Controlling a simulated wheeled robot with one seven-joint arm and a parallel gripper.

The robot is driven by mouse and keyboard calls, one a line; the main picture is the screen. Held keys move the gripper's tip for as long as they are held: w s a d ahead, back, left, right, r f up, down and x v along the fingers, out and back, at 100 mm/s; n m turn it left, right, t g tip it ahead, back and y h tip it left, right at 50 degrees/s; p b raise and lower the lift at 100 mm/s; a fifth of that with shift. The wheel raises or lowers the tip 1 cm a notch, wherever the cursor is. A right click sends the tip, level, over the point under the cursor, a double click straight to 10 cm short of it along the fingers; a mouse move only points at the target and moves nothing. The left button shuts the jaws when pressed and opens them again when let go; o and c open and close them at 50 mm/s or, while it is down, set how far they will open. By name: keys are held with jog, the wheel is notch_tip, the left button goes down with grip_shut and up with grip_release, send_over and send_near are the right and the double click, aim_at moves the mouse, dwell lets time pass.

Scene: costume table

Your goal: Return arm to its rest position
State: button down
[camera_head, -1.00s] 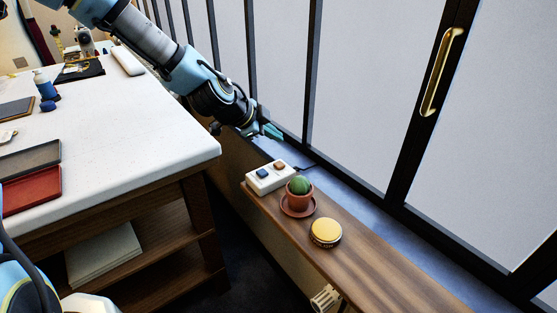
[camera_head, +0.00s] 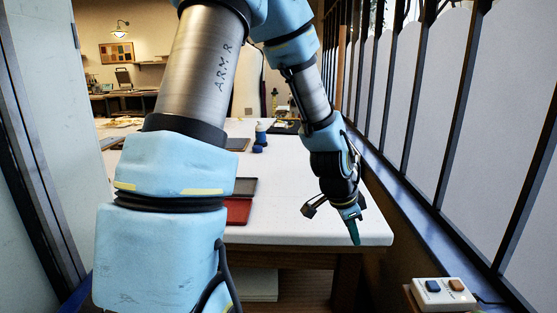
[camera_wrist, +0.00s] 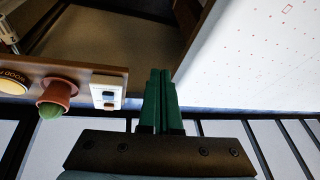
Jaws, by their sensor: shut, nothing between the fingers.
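My gripper (camera_head: 354,232) is shut and empty. In the head view it hangs over the near right corner of the white table (camera_head: 300,225), pointing down. In the wrist view its green fingers (camera_wrist: 161,100) lie together in the middle, with nothing between them. My arm bends over the table from the upper left of the head view and hides part of the tabletop.
A white box with a blue and an orange button (camera_head: 444,293) sits on the wooden ledge at the lower right. The wrist view shows a potted cactus (camera_wrist: 55,98) and a yellow-lidded tin (camera_wrist: 12,82) beside it. A barred window runs along the right.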

jog(key=s+a+r+n+y, duration=0.2)
jog(key=a+n, duration=0.5)
jog(key=a, duration=0.5)
jog(key=s+a+r+n+y, duration=0.1)
jog(key=s+a+r+n, duration=0.1)
jog(key=a+n, duration=0.6)
jog(key=a+r, duration=0.1)
jog(key=a, duration=0.4)
jog(key=shift+s+a+r+n+y, duration=0.25)
jog(key=shift+s+r+n+y, duration=0.05)
jog(key=shift+s+y, duration=0.1)
